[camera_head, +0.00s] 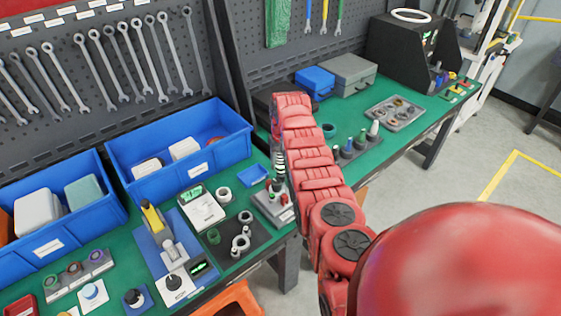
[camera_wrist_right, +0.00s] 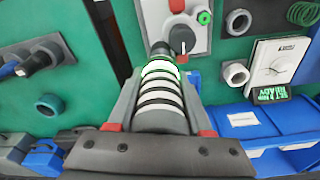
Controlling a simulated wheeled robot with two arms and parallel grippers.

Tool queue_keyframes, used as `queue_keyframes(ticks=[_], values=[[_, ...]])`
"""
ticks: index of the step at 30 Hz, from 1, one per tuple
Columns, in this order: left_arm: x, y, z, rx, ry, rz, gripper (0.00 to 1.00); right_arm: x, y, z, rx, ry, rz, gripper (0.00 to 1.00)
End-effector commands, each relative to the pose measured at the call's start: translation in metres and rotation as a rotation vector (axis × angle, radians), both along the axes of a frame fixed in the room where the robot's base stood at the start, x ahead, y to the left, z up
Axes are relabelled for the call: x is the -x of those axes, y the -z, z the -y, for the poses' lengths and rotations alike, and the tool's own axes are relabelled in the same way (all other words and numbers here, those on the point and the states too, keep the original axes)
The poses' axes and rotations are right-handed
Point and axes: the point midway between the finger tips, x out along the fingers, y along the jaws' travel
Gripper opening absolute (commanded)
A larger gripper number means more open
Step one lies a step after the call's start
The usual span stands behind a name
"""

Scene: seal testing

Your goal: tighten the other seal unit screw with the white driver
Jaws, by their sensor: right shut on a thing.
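My right gripper (camera_wrist_right: 162,98) is shut on the white driver (camera_wrist_right: 161,88), whose grey handle with white rings points away from the wrist camera. The driver's far end has a green ring and lies close to a black round part on the grey seal unit (camera_wrist_right: 201,45); whether they touch I cannot tell. In the head view the seal unit (camera_head: 268,208) is a small grey block with red parts on the near bench, beside the right arm. The gripper is mostly hidden there behind the arm. The left gripper is not in view.
A white box with a lit display (camera_wrist_right: 277,62) stands right of the seal unit in the wrist view. Blue bins (camera_head: 185,178) line the back of the near bench. A driver rack (camera_head: 345,155) and a grey parts tray (camera_head: 395,113) stand on the far bench.

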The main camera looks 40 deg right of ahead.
Motion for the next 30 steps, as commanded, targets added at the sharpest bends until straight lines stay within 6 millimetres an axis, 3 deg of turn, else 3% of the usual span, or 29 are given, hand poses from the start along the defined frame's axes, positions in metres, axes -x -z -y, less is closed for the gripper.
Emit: queue_keyframes(ticks=[22,30], values=[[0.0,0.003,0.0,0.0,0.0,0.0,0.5,0.0,0.001,0.0,0.0,0.0,0.0,0.0],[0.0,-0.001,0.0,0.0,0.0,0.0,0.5,-0.001,-0.015,0.0,0.0,0.0,0.002,0.0]])
